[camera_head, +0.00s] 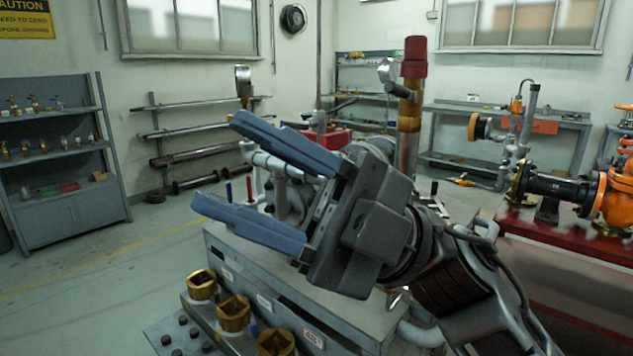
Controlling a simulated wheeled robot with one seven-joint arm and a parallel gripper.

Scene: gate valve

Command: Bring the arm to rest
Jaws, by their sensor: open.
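My gripper (262,182) is raised in the middle of the head view, its two blue-grey fingers spread wide apart and pointing left. Nothing is between the fingers. My arm runs from the gripper down to the lower right. The gripper appears in front of a grey bench (225,243) with pipework on it, and hides part of that pipework. A vertical brass-coloured pipe with a red cap (415,57) rises behind the gripper. I cannot tell how far the gripper is from the pipework.
Several brass hex sockets (233,312) sit along the bench's front. An orange valve assembly (600,190) stands on a red bench (545,232) at right. A grey shelf (60,190) with small fittings stands at left. The floor (110,255) between shelf and bench looks clear.

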